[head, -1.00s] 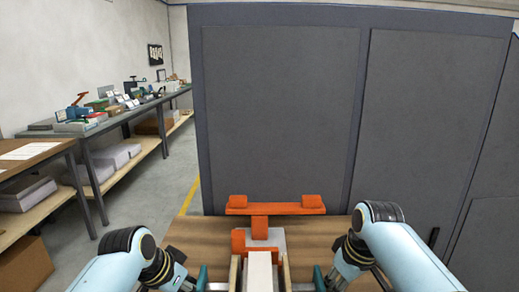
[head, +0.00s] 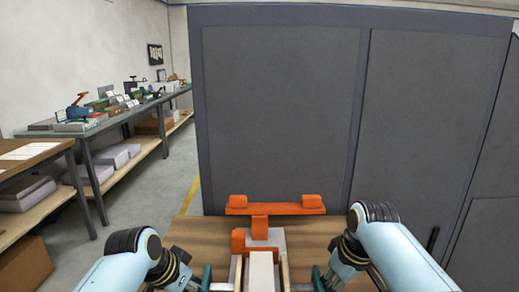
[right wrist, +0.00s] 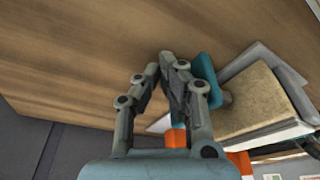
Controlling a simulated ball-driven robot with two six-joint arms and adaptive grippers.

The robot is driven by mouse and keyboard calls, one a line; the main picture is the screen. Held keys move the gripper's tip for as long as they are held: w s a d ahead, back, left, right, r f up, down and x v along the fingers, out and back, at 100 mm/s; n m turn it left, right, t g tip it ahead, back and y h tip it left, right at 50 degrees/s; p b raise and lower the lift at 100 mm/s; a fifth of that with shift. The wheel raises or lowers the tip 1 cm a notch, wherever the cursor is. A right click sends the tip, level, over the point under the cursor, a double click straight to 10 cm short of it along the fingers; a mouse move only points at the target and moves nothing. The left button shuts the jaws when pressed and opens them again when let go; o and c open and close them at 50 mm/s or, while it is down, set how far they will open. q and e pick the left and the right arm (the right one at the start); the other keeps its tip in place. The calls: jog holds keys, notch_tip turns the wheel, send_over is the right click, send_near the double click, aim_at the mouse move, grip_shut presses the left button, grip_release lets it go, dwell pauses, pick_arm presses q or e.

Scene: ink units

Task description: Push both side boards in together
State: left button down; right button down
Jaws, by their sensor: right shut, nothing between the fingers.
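A pale block (head: 262,271) stands at the table's front middle, in front of an orange and grey fixture (head: 259,236). A thin wooden left side board (head: 237,271) and right side board (head: 285,271) flank it. A teal pad sits outside each board, left (head: 206,277) and right (head: 318,279). My left gripper (head: 192,283) is beside the left pad, its fingers largely cut off by the frame. My right gripper (head: 330,280) is beside the right pad; in the right wrist view its fingers (right wrist: 159,66) are shut and empty next to the teal pad (right wrist: 206,78). Contact is unclear.
The wooden tabletop (head: 200,236) is bare on both sides of the fixture. An orange crossbar (head: 275,206) stands at its back. A large grey cabinet (head: 280,110) rises behind. Workbenches with tools (head: 95,125) line the left wall.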

jog(key=shift+a, duration=0.55)
pick_arm(q)
jog(key=shift+d, duration=0.6)
pick_arm(e)
jog(key=shift+a, duration=0.55)
pick_arm(q)
jog(key=shift+a, duration=0.1)
dwell(0.4)
jog(key=shift+a+r, duration=0.35)
jog(key=shift+a, duration=0.45)
jog(key=shift+a+r, duration=0.3)
jog(key=shift+a, duration=0.55)
jog(key=shift+a+r, duration=0.35)
jog(key=shift+a, duration=0.45)
pick_arm(e)
jog(key=shift+d, duration=0.15)
jog(key=shift+d+r, duration=0.35)
jog(key=shift+d, duration=0.45)
jog(key=shift+d+r, duration=0.3)
jog(key=shift+d, duration=0.55)
jog(key=shift+d+r, duration=0.35)
jog(key=shift+d, duration=0.45)
